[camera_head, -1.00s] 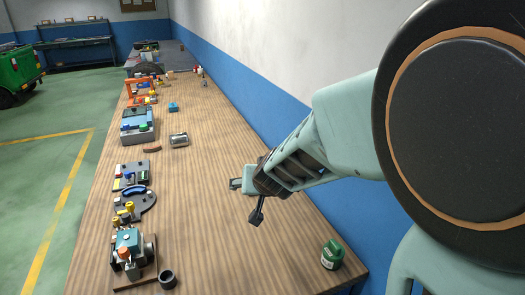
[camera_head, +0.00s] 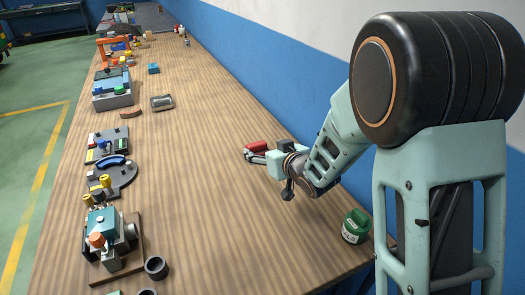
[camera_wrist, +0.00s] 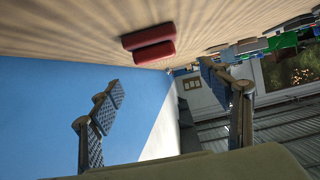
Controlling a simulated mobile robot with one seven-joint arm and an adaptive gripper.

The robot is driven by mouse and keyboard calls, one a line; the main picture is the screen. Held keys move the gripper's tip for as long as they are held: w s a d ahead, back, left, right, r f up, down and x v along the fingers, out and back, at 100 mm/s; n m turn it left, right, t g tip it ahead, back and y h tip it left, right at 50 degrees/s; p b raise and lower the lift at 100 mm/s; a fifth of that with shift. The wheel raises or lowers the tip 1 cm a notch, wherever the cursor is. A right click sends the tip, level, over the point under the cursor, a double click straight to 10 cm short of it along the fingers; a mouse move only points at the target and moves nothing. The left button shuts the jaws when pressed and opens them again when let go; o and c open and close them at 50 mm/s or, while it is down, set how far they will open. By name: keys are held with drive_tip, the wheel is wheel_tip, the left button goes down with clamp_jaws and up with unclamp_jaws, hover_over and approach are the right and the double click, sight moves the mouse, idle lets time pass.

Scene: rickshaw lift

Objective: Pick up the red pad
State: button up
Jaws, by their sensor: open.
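The red pad (camera_head: 257,146) lies on the wooden workbench (camera_head: 190,200), just beyond my gripper in the head view, and is partly hidden by it. In the wrist view the red pad (camera_wrist: 149,37) shows as two rounded red bars side by side on the bench top. My gripper (camera_head: 268,172) is open and empty, low near the bench. In the wrist view its two fingers are spread wide (camera_wrist: 160,78), with the red pad beyond the tips and apart from them.
A metal tray-like part (camera_head: 162,102) and a brownish block (camera_head: 131,114) lie farther back. Several fixtures line the left edge. The blue wall (camera_head: 290,80) runs along the right.

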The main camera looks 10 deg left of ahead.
sight(256, 143)
drive_tip(key=x, duration=0.4)
drive_tip(key=shift+d+x, duration=0.15)
drive_tip(key=shift+x, duration=1.2)
drive_tip(key=shift+d+x, duration=0.15)
drive_tip(key=shift+x, duration=1.2)
drive_tip(key=shift+w+f, duration=0.1)
drive_tip(key=shift+w, duration=0.05)
drive_tip(key=c, duration=1.2)
drive_tip(key=shift+c, duration=0.4)
